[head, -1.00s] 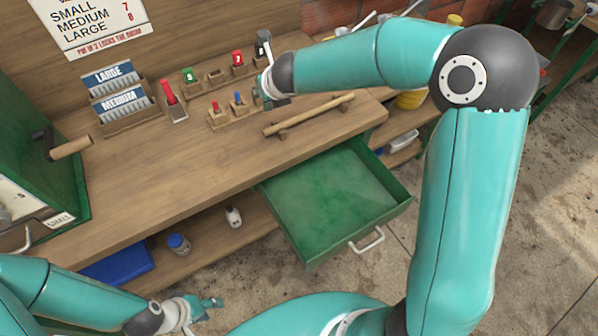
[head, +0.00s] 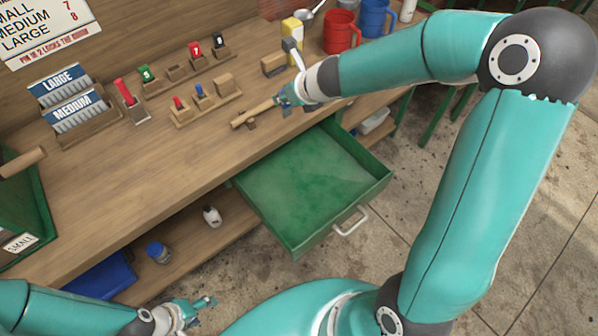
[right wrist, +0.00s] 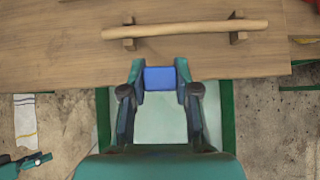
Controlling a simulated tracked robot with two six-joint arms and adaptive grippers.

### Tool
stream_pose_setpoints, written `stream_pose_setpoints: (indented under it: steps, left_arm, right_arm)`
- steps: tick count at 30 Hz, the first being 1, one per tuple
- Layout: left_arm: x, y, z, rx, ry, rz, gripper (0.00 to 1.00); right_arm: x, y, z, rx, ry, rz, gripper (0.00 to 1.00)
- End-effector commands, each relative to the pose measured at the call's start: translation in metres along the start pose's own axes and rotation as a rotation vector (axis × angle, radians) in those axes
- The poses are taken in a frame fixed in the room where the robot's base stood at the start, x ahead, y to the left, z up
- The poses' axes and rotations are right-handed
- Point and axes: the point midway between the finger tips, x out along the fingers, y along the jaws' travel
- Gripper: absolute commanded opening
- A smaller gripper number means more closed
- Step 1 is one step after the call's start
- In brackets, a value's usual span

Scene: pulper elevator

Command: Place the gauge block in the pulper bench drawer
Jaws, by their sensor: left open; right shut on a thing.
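The gauge block (right wrist: 160,78) is blue and sits between the fingertips of my right gripper (right wrist: 160,84) in the right wrist view. That gripper is shut on it. In the head view my right gripper (head: 284,99) is over the bench at the right end of the wooden rail, and the block is hard to make out there. The green drawer (head: 368,197) is pulled out and its visible floor is bare. It also shows below the block in the right wrist view (right wrist: 228,115). My left gripper (head: 203,303) is open and empty at the lower left, apart from the bench.
The wooden rail (head: 250,114) lies along the bench's front edge. Small racks with coloured pieces (head: 200,103) stand behind it. Red (head: 340,32) and blue mugs (head: 376,18) and a yellow container (head: 292,32) stand farther right. The space above the drawer is clear.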

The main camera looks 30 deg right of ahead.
Motion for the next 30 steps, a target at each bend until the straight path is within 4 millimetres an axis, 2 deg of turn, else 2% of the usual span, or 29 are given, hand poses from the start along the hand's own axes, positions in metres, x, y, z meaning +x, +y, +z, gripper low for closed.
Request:
stream_pose_setpoints:
  steps: [1,3,8,11,24,30]
  left_arm:
    - [0.010,-0.004,0.000,0.000,0.000,0.000,0.60]
    - [0.014,-0.005,0.000,0.000,0.000,0.000,0.60]
    - [0.025,-0.009,0.000,0.000,0.000,0.000,0.60]
    - [0.038,-0.014,0.000,0.000,0.000,0.000,0.60]
    - [0.121,-0.044,-0.001,0.000,0.000,0.000,0.60]
    - [0.149,-0.054,-0.001,0.000,0.000,0.000,0.60]
  right_arm:
    - [-0.004,-0.013,-0.021,0.001,0.002,0.000,0.00]
    - [-0.011,-0.024,-0.041,-0.025,0.011,0.005,0.00]
    - [-0.015,-0.033,-0.061,-0.016,-0.018,0.009,0.00]
    - [-0.005,-0.033,-0.073,-0.015,-0.016,0.013,0.00]
    - [0.062,-0.034,-0.137,-0.017,-0.014,0.013,0.00]
    - [0.085,-0.034,-0.159,-0.018,-0.015,0.012,0.00]
